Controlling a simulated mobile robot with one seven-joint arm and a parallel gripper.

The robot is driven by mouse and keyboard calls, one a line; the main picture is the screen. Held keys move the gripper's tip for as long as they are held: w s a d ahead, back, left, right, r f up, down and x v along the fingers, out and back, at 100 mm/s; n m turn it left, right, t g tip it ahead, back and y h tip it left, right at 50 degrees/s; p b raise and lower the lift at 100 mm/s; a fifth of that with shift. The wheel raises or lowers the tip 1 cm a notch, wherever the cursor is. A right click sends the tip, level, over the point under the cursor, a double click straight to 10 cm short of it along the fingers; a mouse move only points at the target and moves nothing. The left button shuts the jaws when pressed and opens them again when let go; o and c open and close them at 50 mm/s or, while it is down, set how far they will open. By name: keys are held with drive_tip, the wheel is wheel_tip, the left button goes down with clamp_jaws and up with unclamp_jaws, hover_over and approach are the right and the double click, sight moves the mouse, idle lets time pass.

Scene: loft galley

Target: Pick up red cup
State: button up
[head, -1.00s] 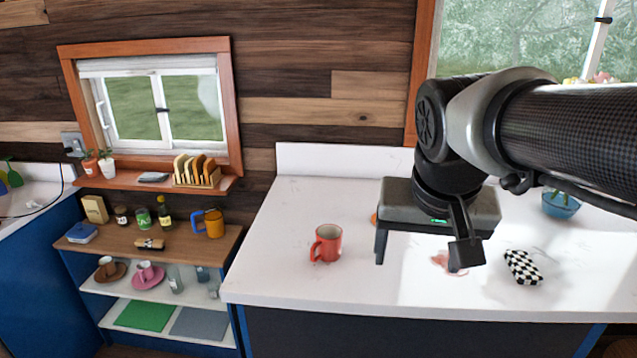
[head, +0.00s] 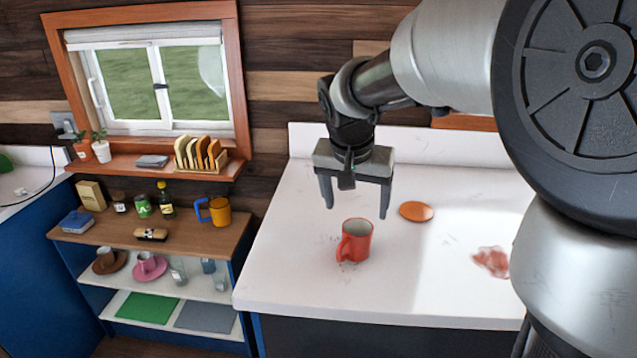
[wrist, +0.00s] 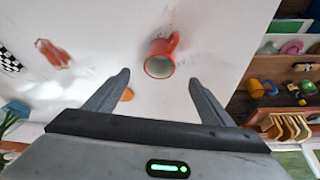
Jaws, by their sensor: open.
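The red cup (head: 355,240) stands upright on the white counter (head: 300,270), with its handle on the left in the head view. My gripper (head: 357,208) is open and empty, pointing down above and slightly behind the cup. In the wrist view the cup (wrist: 160,62) lies beyond the fingertips, between the lines of the two fingers. Its open rim faces the camera and its handle points to the upper right. The fingers of my gripper (wrist: 160,80) are spread wide apart, and nothing is between them.
An orange disc (head: 416,211) and a crumpled reddish item (head: 492,262) lie on the counter to the cup's right. A black-and-white checkered item (wrist: 9,60) shows in the wrist view. A wooden-topped shelf (head: 110,236) with a yellow mug (head: 217,212) stands left of the counter.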

sight(357, 229)
drive_tip(key=x, duration=1)
drive_tip(key=shift+d+f, duration=0.1)
drive_tip(key=shift+f, duration=0.25)
drive_tip(key=shift+c, duration=0.5)
drive_tip(key=c, duration=1.2)
drive_tip(key=shift+r, duration=0.1)
